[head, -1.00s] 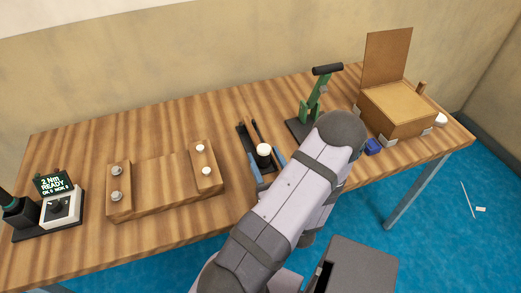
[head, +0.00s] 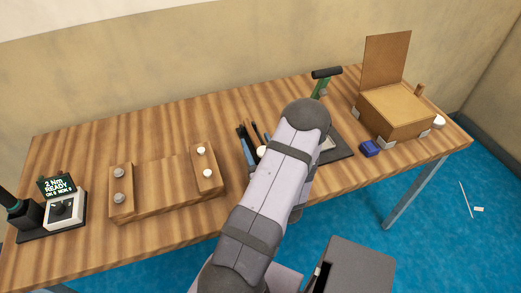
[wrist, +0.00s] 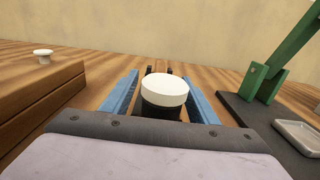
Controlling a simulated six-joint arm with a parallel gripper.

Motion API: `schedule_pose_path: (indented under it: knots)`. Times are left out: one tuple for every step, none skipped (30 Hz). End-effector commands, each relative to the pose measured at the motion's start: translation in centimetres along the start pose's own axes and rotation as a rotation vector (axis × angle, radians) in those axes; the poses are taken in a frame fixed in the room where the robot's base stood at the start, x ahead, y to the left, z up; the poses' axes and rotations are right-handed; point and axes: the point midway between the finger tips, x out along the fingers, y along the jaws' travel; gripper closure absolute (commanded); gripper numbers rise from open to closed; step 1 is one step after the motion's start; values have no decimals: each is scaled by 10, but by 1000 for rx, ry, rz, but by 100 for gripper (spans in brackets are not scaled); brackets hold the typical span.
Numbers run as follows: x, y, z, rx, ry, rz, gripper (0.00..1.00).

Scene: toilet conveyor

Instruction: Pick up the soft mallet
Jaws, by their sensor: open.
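The soft mallet, seen as a white round cap (wrist: 164,90) on a dark body, stands between the two blue fingers of my gripper (wrist: 154,74) in the wrist view. My gripper is open, with a finger on each side of the mallet; whether either finger touches it I cannot tell.
A wooden fixture with metal and white knobs (head: 165,180) lies left. A green-levered press (head: 321,84) on a dark base stands right. A torque display unit (head: 62,205) stands far left.

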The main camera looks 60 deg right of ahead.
Motion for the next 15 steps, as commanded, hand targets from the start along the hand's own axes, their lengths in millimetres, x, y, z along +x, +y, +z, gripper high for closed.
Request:
schedule_pose_path:
  knots:
    - [1,0,0,0,0,0,46]
    - [2,0,0,0,0,-1,46]
    - [2,0,0,0,0,-1,46]
    - [2,0,0,0,1,-1,46]
    - [2,0,0,0,1,-1,46]
    - [2,0,0,0,1,-1,46]
    - [1,0,0,0,1,-1,46]
    - [1,0,0,0,1,-1,51]
    - [1,0,0,1,1,-1,60]
    - [1,0,0,0,1,-1,68]
    - [1,0,0,1,1,-1,75]
    - [1,0,0,1,1,-1,84]
    - [1,0,0,1,1,0,92]
    - [1,0,0,1,1,0,99]
    - [2,0,1,-1,-3,0,99]
